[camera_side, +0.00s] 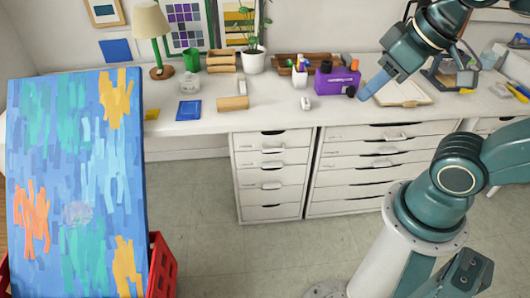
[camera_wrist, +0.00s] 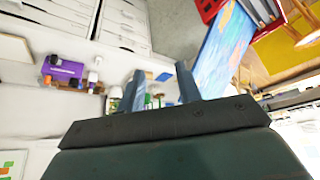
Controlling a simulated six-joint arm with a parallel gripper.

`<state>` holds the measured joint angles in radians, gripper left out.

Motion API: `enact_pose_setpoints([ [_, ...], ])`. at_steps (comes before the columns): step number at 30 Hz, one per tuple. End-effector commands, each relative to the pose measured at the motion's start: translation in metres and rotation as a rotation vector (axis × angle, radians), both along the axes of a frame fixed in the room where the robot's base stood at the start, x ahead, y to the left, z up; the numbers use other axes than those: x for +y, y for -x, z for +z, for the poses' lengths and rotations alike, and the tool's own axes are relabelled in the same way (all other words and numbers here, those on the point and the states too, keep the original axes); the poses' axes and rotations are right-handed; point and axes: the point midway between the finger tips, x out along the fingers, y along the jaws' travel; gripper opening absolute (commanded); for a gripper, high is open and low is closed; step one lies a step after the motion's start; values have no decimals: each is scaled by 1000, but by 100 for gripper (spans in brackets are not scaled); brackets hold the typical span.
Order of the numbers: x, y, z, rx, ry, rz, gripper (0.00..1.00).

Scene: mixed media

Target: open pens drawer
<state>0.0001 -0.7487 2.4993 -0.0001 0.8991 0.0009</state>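Two white drawer units stand under the desk. The narrow unit (camera_side: 270,180) on the left and the wide unit (camera_side: 370,175) on the right each have several drawers with small handles. All their drawers look shut, and no label tells which one is the pens drawer. Drawer fronts (camera_wrist: 122,25) also show at the top of the wrist view. My gripper (camera_side: 374,84) is above the desk at the back right, beside the purple box and away from the drawer handles. In the wrist view its two fingers (camera_wrist: 161,88) stand apart with nothing between them.
A purple box (camera_side: 337,80), a white pen cup (camera_side: 300,76) and an open notebook (camera_side: 403,93) are on the desk (camera_side: 215,125) near my gripper. A large painted canvas (camera_side: 75,190) stands front left by a red crate (camera_side: 162,268). The floor before the drawers is clear.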

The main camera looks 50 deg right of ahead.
Motion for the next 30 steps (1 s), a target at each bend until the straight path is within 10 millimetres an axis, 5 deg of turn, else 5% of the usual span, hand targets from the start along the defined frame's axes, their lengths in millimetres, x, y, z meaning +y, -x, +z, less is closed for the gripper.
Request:
enact_pose_setpoints([
  [11,0,-41,8,-17,-36,-56,35],
  [30,-3,-202,-4,-95,-203,-268,35],
])
